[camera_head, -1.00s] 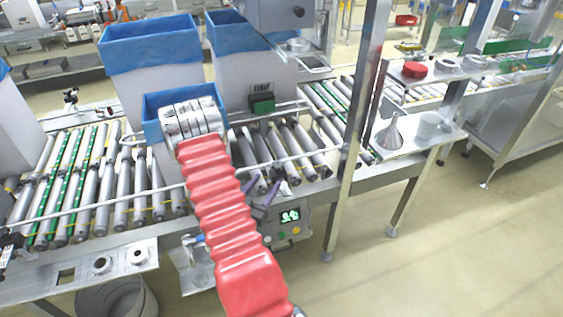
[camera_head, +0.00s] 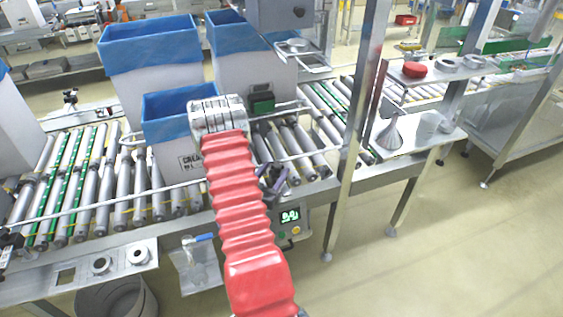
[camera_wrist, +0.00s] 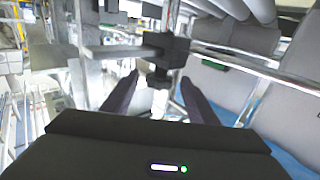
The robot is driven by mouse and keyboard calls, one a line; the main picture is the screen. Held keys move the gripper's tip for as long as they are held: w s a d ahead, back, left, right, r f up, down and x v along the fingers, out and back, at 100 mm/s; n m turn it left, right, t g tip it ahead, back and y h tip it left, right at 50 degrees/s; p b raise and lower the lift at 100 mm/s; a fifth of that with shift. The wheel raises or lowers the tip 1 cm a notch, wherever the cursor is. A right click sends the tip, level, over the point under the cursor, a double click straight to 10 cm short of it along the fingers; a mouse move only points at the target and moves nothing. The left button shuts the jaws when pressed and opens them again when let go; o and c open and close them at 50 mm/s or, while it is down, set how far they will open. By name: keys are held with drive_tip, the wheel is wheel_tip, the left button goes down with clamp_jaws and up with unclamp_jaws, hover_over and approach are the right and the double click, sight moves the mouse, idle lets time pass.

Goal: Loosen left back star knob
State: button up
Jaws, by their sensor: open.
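In the wrist view, the two dark fingers of my gripper (camera_wrist: 160,78) are apart, one on each side of the picture's middle. A black clamp block (camera_wrist: 172,48) joins a grey horizontal bar and an upright rod. A small dark knob-like part (camera_wrist: 157,82) hangs below it and appears between or just beyond the fingertips. Its star shape is not clear, and I cannot tell whether either finger touches it. In the head view, my red-sleeved arm hides most of the gripper. Purple finger-like parts show right of the sleeve, near the rail.
A small open box with a blue liner (camera_head: 168,108) stands on the roller conveyor (camera_head: 105,190), left of my wrist. Taller lined boxes stand behind it. A steel post (camera_head: 352,140) rises to the right. A control panel with a green display (camera_head: 289,216) is below the conveyor edge.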

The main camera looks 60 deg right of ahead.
drive_tip(key=d, duration=0.6)
drive_tip(key=shift+d, duration=0.35)
drive_tip(key=c, duration=1.1)
drive_tip(key=shift+o, duration=0.2)
